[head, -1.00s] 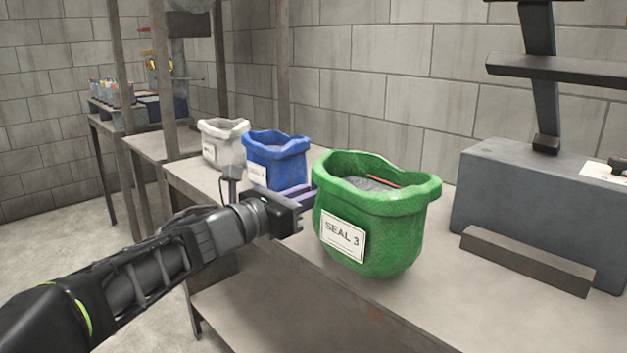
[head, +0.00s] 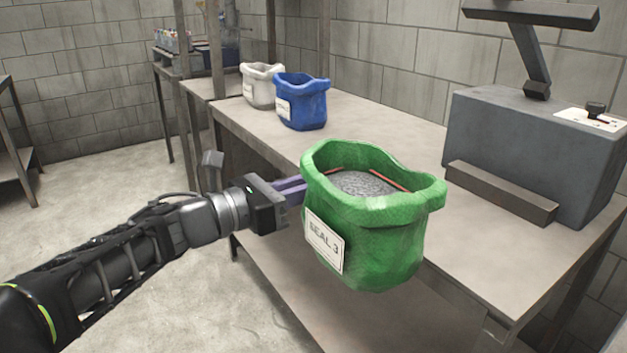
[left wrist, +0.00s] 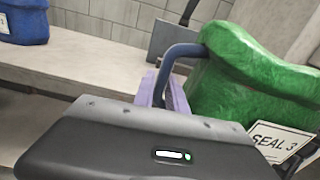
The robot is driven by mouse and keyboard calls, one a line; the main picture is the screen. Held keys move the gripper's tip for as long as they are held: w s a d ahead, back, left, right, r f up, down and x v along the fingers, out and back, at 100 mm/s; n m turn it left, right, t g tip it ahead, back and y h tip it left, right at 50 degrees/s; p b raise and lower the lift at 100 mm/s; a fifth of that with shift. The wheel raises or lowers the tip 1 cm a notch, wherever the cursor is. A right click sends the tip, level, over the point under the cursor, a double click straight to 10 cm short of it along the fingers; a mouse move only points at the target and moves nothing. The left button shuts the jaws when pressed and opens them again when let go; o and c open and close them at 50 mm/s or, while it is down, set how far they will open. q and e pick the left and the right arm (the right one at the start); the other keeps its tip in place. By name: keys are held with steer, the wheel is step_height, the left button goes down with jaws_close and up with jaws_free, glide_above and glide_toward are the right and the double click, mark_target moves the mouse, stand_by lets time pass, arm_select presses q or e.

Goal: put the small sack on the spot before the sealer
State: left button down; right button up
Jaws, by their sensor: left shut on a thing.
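The green sack (head: 385,240), labelled SEAL 3, is open at the top with grey granular contents. In the left wrist view the sack (left wrist: 255,70) is at the right, beside the purple fingers (left wrist: 165,92). The grey sealer (head: 530,140) stands at the right on the table, with a low dark bar (head: 500,192) along its front. A blue sack (head: 301,103) and a white sack (head: 262,88) stand farther back. My right gripper is not in view.
The tabletop (head: 400,140) is bare between the blue sack and the sealer. A metal post (head: 270,45) rises near the white sack. A lower shelf (head: 300,285) runs under the table. Another table with coloured items (head: 178,40) is far back.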

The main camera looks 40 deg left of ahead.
arm_select(q)
steer(key=shift+w+r, duration=0.1)
steer(key=shift+w, duration=0.05)
steer(key=p+x, duration=0.2)
steer(key=x, duration=2.2)
steer(key=shift+w+d, duration=0.1)
steer(key=shift+w, duration=0.3)
steer(key=shift+p+x, duration=0.6)
steer(key=shift+x, duration=0.9)
steer(key=shift+f+b, duration=0.5)
steer(key=shift+f, duration=0.05)
steer(key=shift+f+b, duration=0.6)
steer(key=shift+b, duration=0.2)
